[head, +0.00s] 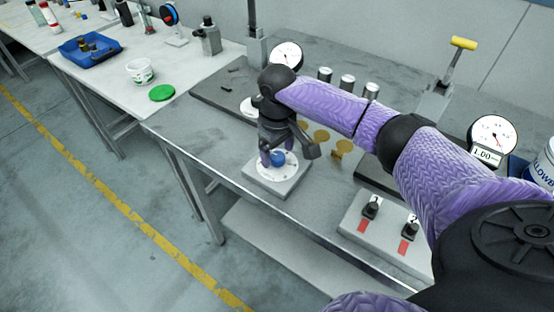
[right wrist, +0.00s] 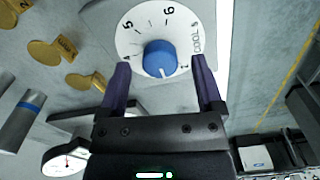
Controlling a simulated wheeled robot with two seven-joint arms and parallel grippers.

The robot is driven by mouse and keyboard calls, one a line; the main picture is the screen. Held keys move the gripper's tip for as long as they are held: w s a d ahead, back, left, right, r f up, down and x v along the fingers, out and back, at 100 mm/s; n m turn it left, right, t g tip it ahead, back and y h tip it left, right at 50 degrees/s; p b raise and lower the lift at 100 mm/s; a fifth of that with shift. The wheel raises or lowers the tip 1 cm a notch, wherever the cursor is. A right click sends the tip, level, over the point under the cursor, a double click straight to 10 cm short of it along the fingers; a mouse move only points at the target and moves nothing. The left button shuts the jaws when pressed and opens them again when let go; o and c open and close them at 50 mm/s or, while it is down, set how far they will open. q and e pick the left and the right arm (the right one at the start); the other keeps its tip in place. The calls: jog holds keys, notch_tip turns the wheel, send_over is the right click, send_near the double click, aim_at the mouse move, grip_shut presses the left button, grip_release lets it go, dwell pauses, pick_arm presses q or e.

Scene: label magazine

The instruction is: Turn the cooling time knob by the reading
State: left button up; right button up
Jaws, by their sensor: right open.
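The blue knob (head: 277,158) sits on a white round dial (head: 290,169) on a grey box (head: 268,183) near the table's front edge. In the right wrist view the knob (right wrist: 160,58) is between my right gripper's (right wrist: 162,72) fingers, with gaps on both sides. The dial (right wrist: 133,32) shows tick marks, numbers including 6, and "COOL s"; a white mark on the knob points towards the bottom of that picture. In the head view my right gripper (head: 277,150) is open, pointing down over the knob and partly hiding it. My left gripper is not in view.
A round gauge (head: 493,133) with a "1.00" display stands at right; another gauge (head: 286,55) is behind my arm. A grey box with two black switches (head: 371,208) and red labels lies right of the knob box. Gold discs (head: 321,136) lie behind it.

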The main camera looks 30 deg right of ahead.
jog(key=shift+f, duration=0.9)
jog(key=shift+c, duration=0.3)
grip_shut()
jog(key=shift+r+p, duration=0.2)
jog(key=shift+p, duration=0.15)
jog(key=m+p, duration=0.3)
jog(key=p, duration=0.2)
jog(key=shift+r, duration=0.1)
jog(key=shift+m+p, duration=0.85)
jog(key=shift+m, duration=0.35)
jog(key=shift+f, duration=0.2)
jog(key=shift+m, duration=0.3)
